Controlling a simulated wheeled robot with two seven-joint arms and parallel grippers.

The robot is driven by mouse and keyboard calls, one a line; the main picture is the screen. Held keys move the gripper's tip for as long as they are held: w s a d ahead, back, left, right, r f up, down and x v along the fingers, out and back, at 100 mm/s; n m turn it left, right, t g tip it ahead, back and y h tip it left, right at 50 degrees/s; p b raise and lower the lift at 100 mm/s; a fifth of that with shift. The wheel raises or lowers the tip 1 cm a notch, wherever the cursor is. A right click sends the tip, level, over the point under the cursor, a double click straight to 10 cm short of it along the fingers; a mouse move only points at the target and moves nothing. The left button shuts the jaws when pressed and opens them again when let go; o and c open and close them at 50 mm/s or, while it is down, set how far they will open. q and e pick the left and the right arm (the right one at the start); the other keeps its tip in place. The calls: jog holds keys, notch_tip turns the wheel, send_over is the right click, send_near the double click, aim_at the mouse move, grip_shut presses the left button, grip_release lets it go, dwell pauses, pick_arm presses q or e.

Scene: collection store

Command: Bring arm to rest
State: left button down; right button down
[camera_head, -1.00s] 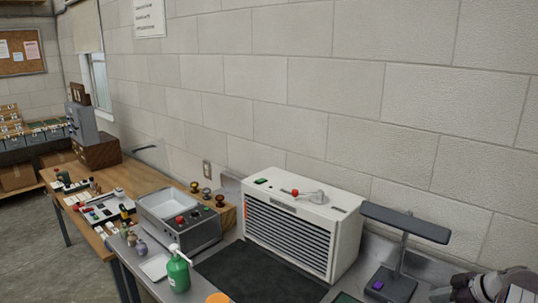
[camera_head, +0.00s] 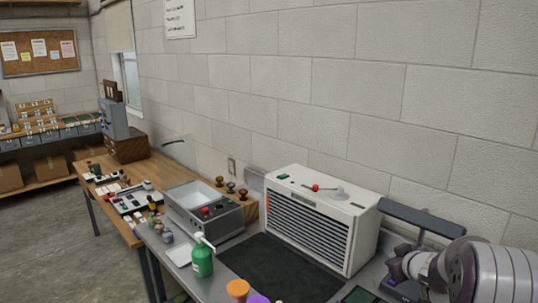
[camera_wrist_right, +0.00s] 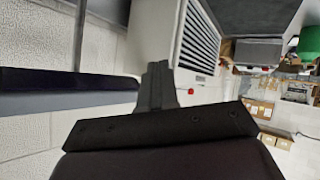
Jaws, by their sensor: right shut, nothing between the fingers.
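My right arm (camera_head: 480,272) comes in at the bottom right corner of the head view, beside the dark lamp-like stand (camera_head: 420,219). Its fingers cannot be made out there. In the right wrist view my right gripper (camera_wrist_right: 157,78) is shut, with its fingers together and nothing between them. My left gripper is in neither view.
The louvred unit (camera_head: 325,215) stands on the grey bench against the block wall. A black mat (camera_head: 262,268) lies before it. A green pump bottle (camera_head: 202,260), an orange-topped item (camera_head: 238,289) and a grey basin unit (camera_head: 203,212) stand left. Floor (camera_head: 45,235) is clear at far left.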

jog(key=s+a+f+m+g, duration=0.1)
jog(key=s+a+f+g, duration=0.1)
jog(key=s+a, duration=0.4)
jog(key=s+a+f+m+g, duration=0.1)
jog(key=s+a+f+g, duration=0.2)
jog(key=s+a, duration=0.4)
jog(key=s+a+f+m+g, duration=0.1)
jog(key=s+a+f+g, duration=0.2)
jog(key=s, duration=1.4)
jog(key=a+g, duration=0.2)
jog(key=a, duration=0.2)
jog(key=shift+s+a+y, duration=0.15)
jog(key=shift+a+y, duration=0.05)
jog(key=shift+y, duration=0.1)
